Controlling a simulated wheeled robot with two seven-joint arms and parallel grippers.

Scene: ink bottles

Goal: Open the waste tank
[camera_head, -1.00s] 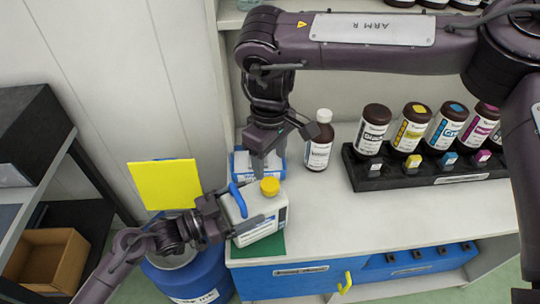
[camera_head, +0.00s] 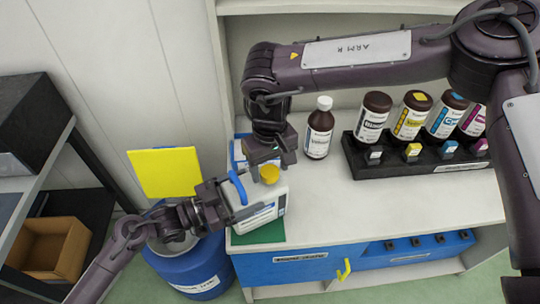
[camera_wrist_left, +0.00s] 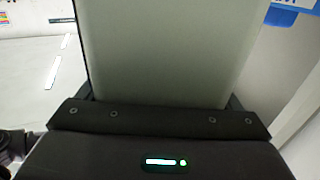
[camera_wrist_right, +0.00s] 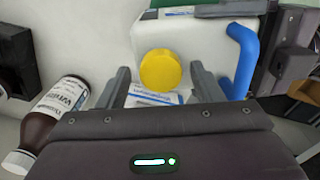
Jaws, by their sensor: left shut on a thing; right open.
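The white waste tank (camera_head: 262,213), with a yellow round cap (camera_head: 269,174) and a blue handle (camera_head: 238,188), stands at the left end of the counter by a green mat (camera_head: 262,234). My left gripper (camera_head: 238,208) is shut on the tank's body; the tank's pale wall (camera_wrist_left: 170,50) fills the left wrist view. My right gripper (camera_head: 277,164) is open just above the cap. In the right wrist view the cap (camera_wrist_right: 160,70) shows between its two spread fingers, with no clear contact.
A brown bottle with a white cap (camera_head: 319,128) stands right of the tank. A black rack (camera_head: 420,158) holds several ink bottles. A blue drum (camera_head: 190,268) with a raised yellow panel (camera_head: 165,172) stands left of the counter. A second blue-and-white container (camera_head: 238,150) is behind the tank.

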